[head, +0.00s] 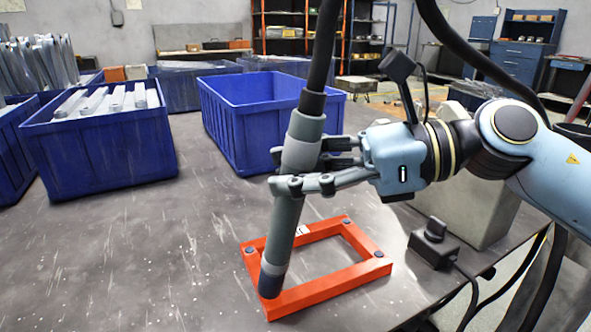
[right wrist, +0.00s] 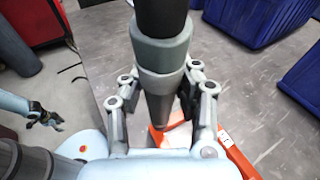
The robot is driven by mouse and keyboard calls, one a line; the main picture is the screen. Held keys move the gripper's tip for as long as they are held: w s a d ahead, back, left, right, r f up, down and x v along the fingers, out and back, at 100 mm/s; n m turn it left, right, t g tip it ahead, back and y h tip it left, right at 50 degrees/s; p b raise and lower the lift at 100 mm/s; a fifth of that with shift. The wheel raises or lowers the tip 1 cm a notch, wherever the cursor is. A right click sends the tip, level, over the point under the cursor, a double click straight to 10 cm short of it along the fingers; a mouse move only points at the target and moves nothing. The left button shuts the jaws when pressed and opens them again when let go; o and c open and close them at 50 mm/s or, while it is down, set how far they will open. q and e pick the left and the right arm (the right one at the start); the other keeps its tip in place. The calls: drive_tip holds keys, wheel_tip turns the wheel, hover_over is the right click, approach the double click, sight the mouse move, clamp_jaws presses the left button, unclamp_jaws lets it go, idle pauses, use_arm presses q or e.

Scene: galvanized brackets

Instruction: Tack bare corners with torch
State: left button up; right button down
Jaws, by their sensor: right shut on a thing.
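My right gripper (head: 300,172) is shut around the grey torch (head: 283,222), which it holds tilted, with a black cable running up from its top. The torch also shows in the right wrist view (right wrist: 162,60). Its dark tip is at the front-left corner of an orange rectangular frame (head: 330,284) flat on the table, hiding that corner; I cannot tell if it touches. The frame's other corners each show a dark round spot. Part of the frame shows in the right wrist view (right wrist: 240,160). My left gripper (right wrist: 46,117) appears there at the far left, open and empty, away from the frame.
A blue bin with metal bars (head: 100,145) stands at the back left of the table (head: 120,250); another blue bin (head: 225,130) is behind the torch. A black device with a cable (head: 434,243) sits by the right edge. The table's left front is clear.

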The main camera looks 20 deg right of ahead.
sight(296, 127)
drive_tip(key=shift+f+b, duration=0.45)
drive_tip(key=shift+f, duration=0.1)
idle(2.4)
drive_tip(key=shift+r, duration=0.15)
wheel_tip(296, 127, up, 6)
drive_tip(key=p, duration=0.4)
drive_tip(key=shift+r+p, duration=0.1)
drive_tip(key=shift+p, duration=0.2)
idle(0.5)
